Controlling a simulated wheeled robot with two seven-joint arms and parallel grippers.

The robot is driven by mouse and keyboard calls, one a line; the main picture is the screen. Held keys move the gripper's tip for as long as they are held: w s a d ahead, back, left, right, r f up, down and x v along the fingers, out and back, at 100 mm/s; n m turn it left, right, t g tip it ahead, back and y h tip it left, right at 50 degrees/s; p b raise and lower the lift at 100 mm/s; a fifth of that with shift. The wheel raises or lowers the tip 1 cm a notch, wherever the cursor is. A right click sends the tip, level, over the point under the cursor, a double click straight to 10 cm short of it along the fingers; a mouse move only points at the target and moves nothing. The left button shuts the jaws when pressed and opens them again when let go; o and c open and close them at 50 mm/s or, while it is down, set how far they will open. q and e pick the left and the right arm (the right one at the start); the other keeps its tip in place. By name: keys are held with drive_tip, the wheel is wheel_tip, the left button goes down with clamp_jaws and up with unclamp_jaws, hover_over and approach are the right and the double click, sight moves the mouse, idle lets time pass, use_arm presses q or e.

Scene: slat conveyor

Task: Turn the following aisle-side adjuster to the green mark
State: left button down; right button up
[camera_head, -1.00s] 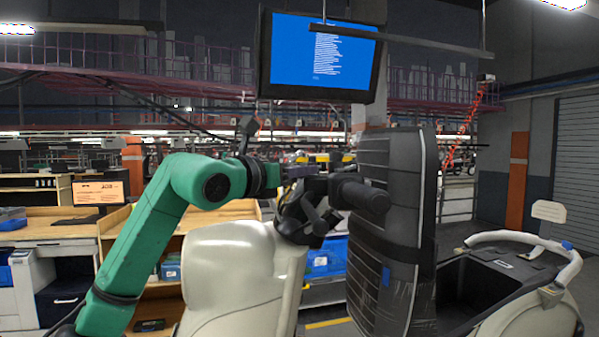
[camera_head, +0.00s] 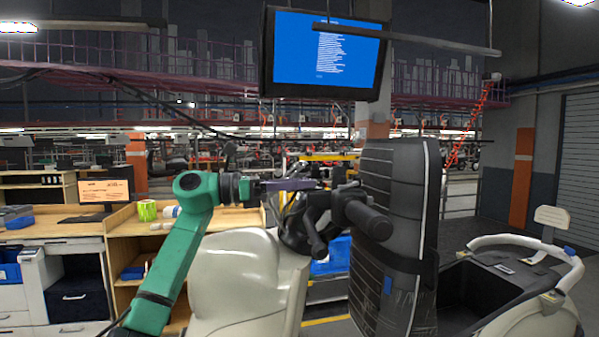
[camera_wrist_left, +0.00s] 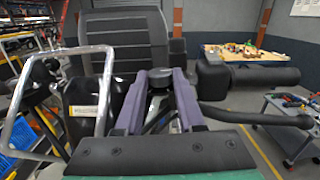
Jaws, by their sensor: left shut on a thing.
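My left gripper (camera_head: 318,184) reaches in from the left, over the pale seat shell, to the dark mechanism beside the upright black seat back (camera_head: 395,190). In the left wrist view its two purple fingers (camera_wrist_left: 160,85) are shut around a small dark round knob (camera_wrist_left: 159,80), which I take to be the adjuster. The black ribbed seat back (camera_wrist_left: 125,38) stands just beyond it. Dark levers and a padded cylinder (camera_head: 367,221) stick out near the fingers. I cannot make out a green mark. The knob is largely hidden by the fingers. My right gripper is not in view.
The pale seat shell (camera_head: 245,275) stands below my left arm. A pale curved frame (camera_head: 530,243) is at the right. Wooden desks (camera_head: 55,232) stand at the left, and a monitor (camera_head: 325,55) hangs above. In the wrist view, a dark curved lever (camera_wrist_left: 250,115) lies right of the fingers.

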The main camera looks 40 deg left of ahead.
use_arm(q)
drive_tip(key=shift+a+m+g+h+p, duration=0.1)
drive_tip(key=shift+m+g+h+p, duration=0.2)
drive_tip(key=shift+m+h+p, duration=0.25)
drive_tip(key=c, duration=0.5)
unclamp_jaws()
drive_tip(key=b+v, duration=0.2)
drive_tip(key=v, duration=1.2)
drive_tip(key=shift+s+a+b, duration=0.1)
drive_tip(key=shift+a+b, duration=0.2)
drive_tip(key=shift+b, duration=0.1)
